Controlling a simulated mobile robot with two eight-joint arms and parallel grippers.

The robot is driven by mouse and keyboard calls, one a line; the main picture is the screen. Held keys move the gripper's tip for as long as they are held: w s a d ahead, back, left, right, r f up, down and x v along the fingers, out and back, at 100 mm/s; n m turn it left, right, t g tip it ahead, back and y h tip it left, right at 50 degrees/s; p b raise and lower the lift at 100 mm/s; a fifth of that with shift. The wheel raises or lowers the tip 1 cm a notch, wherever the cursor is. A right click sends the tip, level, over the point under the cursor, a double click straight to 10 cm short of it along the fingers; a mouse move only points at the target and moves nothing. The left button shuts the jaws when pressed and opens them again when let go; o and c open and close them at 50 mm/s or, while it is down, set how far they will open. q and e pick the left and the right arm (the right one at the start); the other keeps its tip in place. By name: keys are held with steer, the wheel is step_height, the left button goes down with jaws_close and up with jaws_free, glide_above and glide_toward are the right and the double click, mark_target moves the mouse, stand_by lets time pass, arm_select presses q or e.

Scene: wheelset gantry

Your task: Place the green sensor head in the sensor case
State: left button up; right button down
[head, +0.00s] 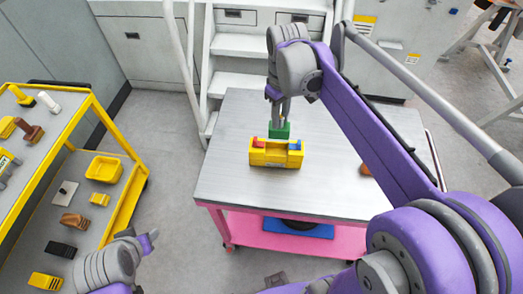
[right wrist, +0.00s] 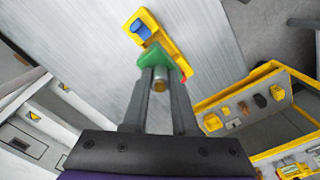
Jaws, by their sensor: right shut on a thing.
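The yellow sensor case (head: 275,154) stands on the grey table top. It holds a red piece (head: 257,143) at its left end and a blue piece (head: 295,146) at its right end. My right gripper (head: 281,116) points down and is shut on the green sensor head (head: 279,131), which appears at the middle of the case, between the red and blue pieces. In the right wrist view the green head (right wrist: 154,57) covers the case's middle, between the fingers (right wrist: 160,76). I cannot tell if it touches the case. My left gripper (head: 149,240) is low at left, its jaws unclear.
The pink-framed table (head: 230,180) is mostly clear around the case. An orange-brown object (head: 365,170) lies near its right side, partly behind my right arm. A yellow cart (head: 127,190) with bins and parts stands at left. Grey steps (head: 240,65) stand behind the table.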

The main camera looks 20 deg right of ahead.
mark_target(279, 130)
steer(key=shift+w+a+f, duration=0.1)
steer(key=shift+a+f, duration=0.05)
steer(key=shift+f, duration=0.3)
steer(key=shift+w+a+f, duration=0.1)
steer(key=shift+a+f, duration=0.05)
steer(key=shift+f, duration=0.3)
steer(key=f, duration=0.3)
steer(key=shift+s+d+f, duration=0.2)
steer(key=shift+d+f, duration=0.1)
steer(key=shift+f, duration=2.3)
arm_select(q)
steer(key=shift+s+a+f, duration=0.1)
steer(key=shift+f, duration=0.15)
arm_select(e)
steer(key=shift+a, duration=0.1)
steer(key=shift+f+b, duration=0.2)
steer(key=shift+b, duration=0.15)
arm_select(q)
steer(key=shift+f, duration=0.15)
arm_select(e)
steer(key=c, duration=0.7)
jaws_free()
steer(key=shift+r, duration=0.15)
